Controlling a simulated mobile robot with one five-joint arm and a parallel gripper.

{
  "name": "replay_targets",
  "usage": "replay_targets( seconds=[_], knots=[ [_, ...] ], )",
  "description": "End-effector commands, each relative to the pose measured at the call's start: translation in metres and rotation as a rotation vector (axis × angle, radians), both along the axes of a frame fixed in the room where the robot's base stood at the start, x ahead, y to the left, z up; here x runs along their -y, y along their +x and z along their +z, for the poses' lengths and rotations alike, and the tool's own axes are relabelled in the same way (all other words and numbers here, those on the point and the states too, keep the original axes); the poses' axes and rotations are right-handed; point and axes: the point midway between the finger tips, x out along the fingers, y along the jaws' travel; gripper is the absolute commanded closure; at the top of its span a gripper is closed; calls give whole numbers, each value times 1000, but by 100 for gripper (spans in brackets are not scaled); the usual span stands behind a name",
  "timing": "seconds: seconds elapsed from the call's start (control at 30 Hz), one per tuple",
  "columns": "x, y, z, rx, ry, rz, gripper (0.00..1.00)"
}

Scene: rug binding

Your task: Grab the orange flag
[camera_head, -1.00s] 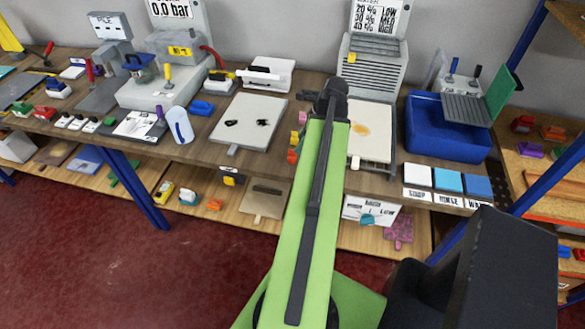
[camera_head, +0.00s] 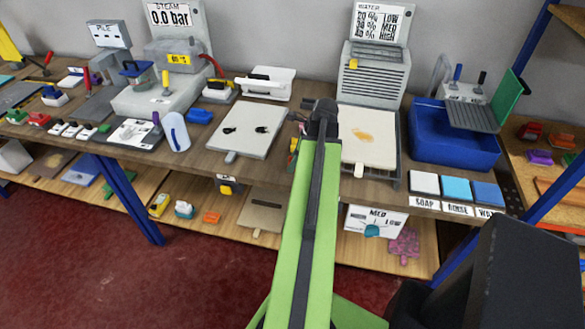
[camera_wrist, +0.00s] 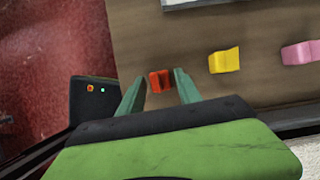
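A small orange-red flag (camera_wrist: 160,81) lies on the brown wooden bench top in the wrist view, close to the bench's front edge. My gripper (camera_wrist: 159,84) is open, its two green fingers on either side of the flag. Gaps show between the flag and both fingers, and I cannot tell how high the fingertips are above the bench. In the head view my green arm covers most of this spot, so the gripper's fingers are hidden there.
A yellow flag (camera_wrist: 224,60) and a pink flag (camera_wrist: 300,52) lie to the right in the wrist view. In the head view, a white board (camera_head: 246,128) is left of my arm and a stained pad (camera_head: 368,137) is right. A blue basin (camera_head: 450,146) stands farther right.

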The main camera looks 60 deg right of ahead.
Motion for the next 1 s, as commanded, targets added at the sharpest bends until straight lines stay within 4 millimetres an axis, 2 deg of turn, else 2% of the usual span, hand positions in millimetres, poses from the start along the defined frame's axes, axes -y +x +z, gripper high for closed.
replay_targets(
  seconds=[0.03,0.3,0.67,0.87,1.0],
  knots=[
    [0,0,0,0,0,0,67],
    [0,0,0,0,0,0,100],
    [0,-1,2,0,0,-1,100],
    [0,-1,22,0,0,-1,100],
    [0,-1,46,0,0,-1,100]
  ],
)
